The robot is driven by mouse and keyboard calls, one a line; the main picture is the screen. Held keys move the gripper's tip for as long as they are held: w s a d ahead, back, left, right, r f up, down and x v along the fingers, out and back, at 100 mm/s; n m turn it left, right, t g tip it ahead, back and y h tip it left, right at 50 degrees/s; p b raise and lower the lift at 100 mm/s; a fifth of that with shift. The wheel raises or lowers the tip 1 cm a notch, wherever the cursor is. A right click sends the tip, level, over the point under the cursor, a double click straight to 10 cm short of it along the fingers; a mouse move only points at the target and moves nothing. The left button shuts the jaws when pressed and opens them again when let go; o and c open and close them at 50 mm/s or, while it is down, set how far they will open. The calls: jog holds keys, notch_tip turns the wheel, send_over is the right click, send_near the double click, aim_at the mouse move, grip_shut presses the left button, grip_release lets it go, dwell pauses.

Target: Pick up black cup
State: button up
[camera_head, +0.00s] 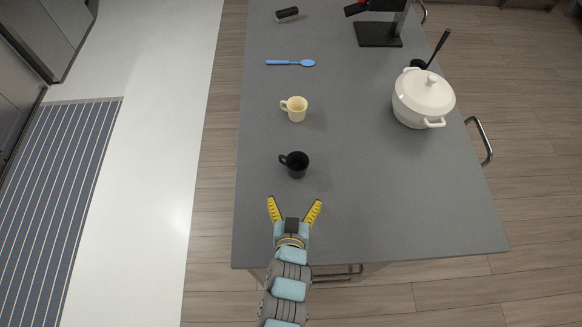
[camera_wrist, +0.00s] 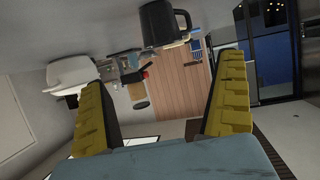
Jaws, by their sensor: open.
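The black cup (camera_head: 297,165) stands upright on the grey table (camera_head: 370,200), its handle pointing left in the head view. In the wrist view the black cup (camera_wrist: 160,24) shows at the top, beyond and between the fingers. My gripper (camera_head: 295,205) is open and empty, with its yellow fingers spread. It is over the table's near part, just short of the cup and apart from it. The wrist view also shows my gripper (camera_wrist: 165,110) with nothing between its fingers.
A cream cup (camera_head: 297,109) stands behind the black cup. A blue spoon (camera_head: 290,63), a dark brush-like object (camera_head: 287,14) and a black machine (camera_head: 380,32) are farther back. A white lidded pot (camera_head: 423,98) stands at the right, by a black ladle (camera_head: 438,48). The table's front right is clear.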

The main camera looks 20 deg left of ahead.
aim_at(298, 157)
jog(key=b+x, duration=0.5)
jog(key=x, duration=0.1)
jog(key=shift+s+f+b, duration=0.1)
jog(key=shift+f+b, duration=0.1)
jog(key=shift+b, duration=0.2)
jog(key=b+x, duration=0.2)
jog(key=x, duration=0.1)
jog(key=shift+r, duration=0.1)
jog(key=shift+w+a, duration=0.1)
jog(key=shift+w, duration=0.5)
jog(key=shift+w+a+f, duration=0.25)
jog(key=shift+w+f, duration=0.1)
jog(key=shift+w, duration=0.2)
jog(key=shift+x, duration=2.6)
jog(key=shift+a+r, duration=0.1)
jog(key=shift+r, duration=0.1)
jog(key=c, duration=1.3)
